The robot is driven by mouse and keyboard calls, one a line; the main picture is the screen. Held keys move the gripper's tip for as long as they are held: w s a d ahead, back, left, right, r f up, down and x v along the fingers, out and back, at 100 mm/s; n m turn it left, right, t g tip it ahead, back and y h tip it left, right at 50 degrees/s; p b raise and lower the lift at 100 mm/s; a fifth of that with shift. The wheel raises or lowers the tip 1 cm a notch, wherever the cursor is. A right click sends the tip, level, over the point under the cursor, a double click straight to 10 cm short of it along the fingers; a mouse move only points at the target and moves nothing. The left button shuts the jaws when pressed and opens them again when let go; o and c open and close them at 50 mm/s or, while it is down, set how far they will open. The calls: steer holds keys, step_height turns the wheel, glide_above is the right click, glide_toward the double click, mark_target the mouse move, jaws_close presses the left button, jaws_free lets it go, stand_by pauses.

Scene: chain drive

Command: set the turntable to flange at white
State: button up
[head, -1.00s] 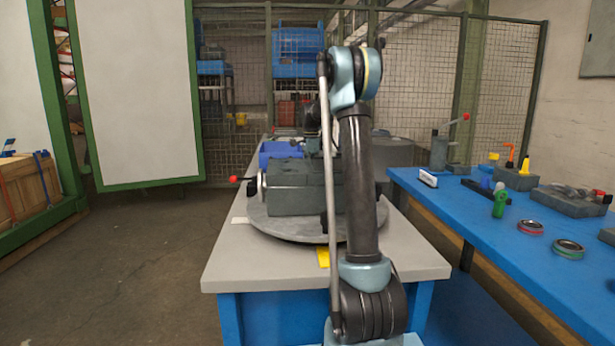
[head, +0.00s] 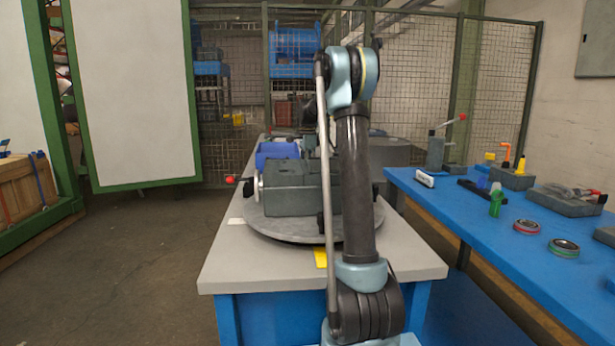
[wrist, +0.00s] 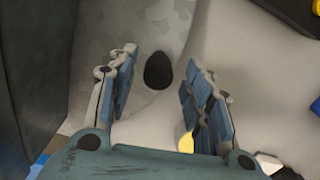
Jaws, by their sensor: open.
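The turntable (head: 290,232) is a round grey plate on the grey-topped table in the head view, carrying a dark grey housing (head: 290,195). A pale round flange (head: 260,188) shows on the housing's left side. A white mark (head: 236,221) lies left of the plate, and a yellow mark (head: 320,257) lies at its front edge. In the wrist view, my gripper (wrist: 160,66) is open, its fingers on either side of a black knob (wrist: 158,70) at the plate's rim. I cannot tell whether they touch it. My arm hides part of the plate in the head view.
A blue bench (head: 465,220) with tools and tape rolls stands on the right. The floor (head: 130,270) left of the table is clear. A mesh fence (head: 235,140) stands behind.

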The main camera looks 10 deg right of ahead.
step_height(320, 180, up, 10)
stand_by(0.4)
steer(key=shift+w, duration=0.1)
